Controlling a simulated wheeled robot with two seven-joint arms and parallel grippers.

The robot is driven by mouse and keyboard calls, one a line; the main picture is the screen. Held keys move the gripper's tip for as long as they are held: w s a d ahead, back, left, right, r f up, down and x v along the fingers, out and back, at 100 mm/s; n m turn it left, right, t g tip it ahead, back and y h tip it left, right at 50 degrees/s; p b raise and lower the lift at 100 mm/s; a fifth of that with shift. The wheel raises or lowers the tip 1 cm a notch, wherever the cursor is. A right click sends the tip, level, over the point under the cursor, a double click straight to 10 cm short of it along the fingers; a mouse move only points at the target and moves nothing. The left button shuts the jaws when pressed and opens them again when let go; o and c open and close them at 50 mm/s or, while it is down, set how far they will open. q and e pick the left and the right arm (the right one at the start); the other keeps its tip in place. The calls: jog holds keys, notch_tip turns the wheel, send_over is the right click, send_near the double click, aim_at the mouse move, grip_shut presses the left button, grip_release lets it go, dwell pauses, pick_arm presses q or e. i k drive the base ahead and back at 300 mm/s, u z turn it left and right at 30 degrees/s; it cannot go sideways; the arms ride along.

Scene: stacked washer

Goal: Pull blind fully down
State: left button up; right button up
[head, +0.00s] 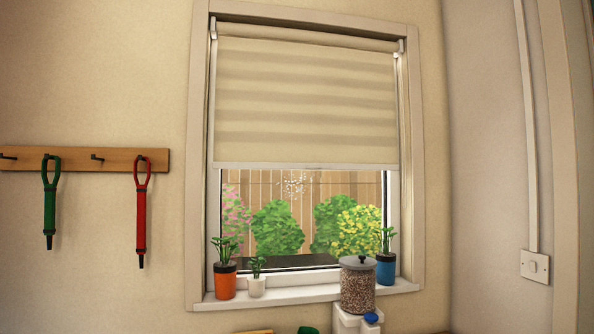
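A beige roller blind (305,95) hangs in the window in the head view. It covers roughly the upper half of the window, and its pale bottom bar (306,166) runs level across the opening. The lower glass (300,215) is uncovered and shows bushes and a wooden fence outside. Neither of my grippers is in view, and nothing is seen touching the blind.
A jar of pellets (357,290) stands before the sill. A wooden hook rail (85,159) holds green and red leashes on the left.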

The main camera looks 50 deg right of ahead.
aim_at(235, 150)
jog(key=z, duration=0.5)
jog(key=i, duration=0.75)
jog(key=z, duration=0.85)
